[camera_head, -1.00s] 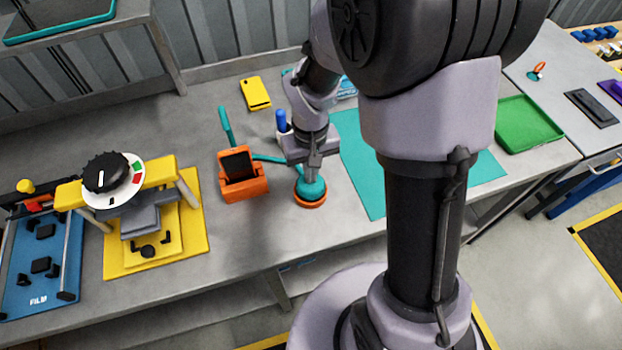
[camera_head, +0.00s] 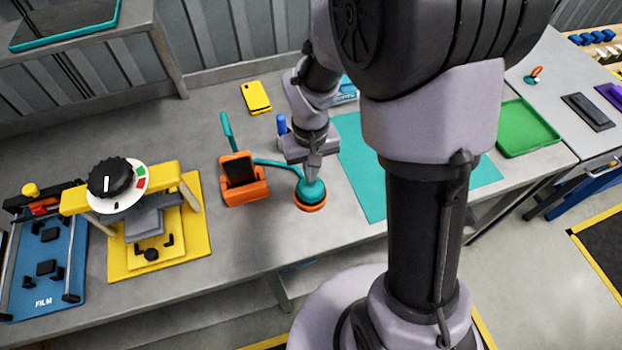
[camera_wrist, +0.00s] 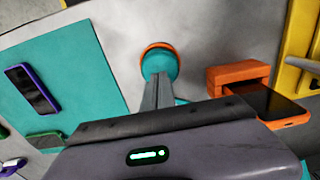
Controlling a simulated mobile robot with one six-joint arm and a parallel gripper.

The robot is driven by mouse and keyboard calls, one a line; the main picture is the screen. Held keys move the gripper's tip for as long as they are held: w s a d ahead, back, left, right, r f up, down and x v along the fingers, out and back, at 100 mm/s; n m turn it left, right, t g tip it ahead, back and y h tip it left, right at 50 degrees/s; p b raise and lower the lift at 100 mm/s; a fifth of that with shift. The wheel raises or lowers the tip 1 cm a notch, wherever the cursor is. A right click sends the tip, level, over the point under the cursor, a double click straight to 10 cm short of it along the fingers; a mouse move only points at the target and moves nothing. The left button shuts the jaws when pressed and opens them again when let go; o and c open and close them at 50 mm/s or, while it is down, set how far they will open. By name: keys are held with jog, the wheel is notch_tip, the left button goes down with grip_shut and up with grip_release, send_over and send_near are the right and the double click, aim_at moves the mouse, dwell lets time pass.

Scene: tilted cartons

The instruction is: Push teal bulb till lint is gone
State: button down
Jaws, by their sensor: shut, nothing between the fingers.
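The teal bulb (camera_head: 311,191) is a round dome in an orange ring base on the grey bench. A teal tube runs from it to an orange stand (camera_head: 244,190) that holds a dark phone (camera_head: 238,169). My gripper (camera_head: 313,176) points down with its fingertips on or just above the bulb's top. In the wrist view the closed fingers (camera_wrist: 156,92) reach to the bulb (camera_wrist: 160,63). Nothing is between them. I cannot tell how far the bulb is pressed. Lint on the phone is too small to see.
A yellow press with a black dial (camera_head: 109,177) stands left, beside a blue film jig (camera_head: 45,262). A teal mat (camera_head: 362,165) lies right of the bulb. A yellow phone case (camera_head: 256,97) lies behind. A green tray (camera_head: 527,128) is farther right. Bench in front of the bulb is clear.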

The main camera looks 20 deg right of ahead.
jog(key=shift+f, duration=0.15)
dwell(0.3)
jog(key=shift+f+b, duration=1.25)
jog(key=shift+f, duration=0.15)
jog(key=shift+r+p, duration=1.25)
jog(key=shift+r, duration=0.25)
jog(key=shift+r, duration=0.1)
notch_tip(320, 180, up, 5)
jog(key=p, duration=0.4)
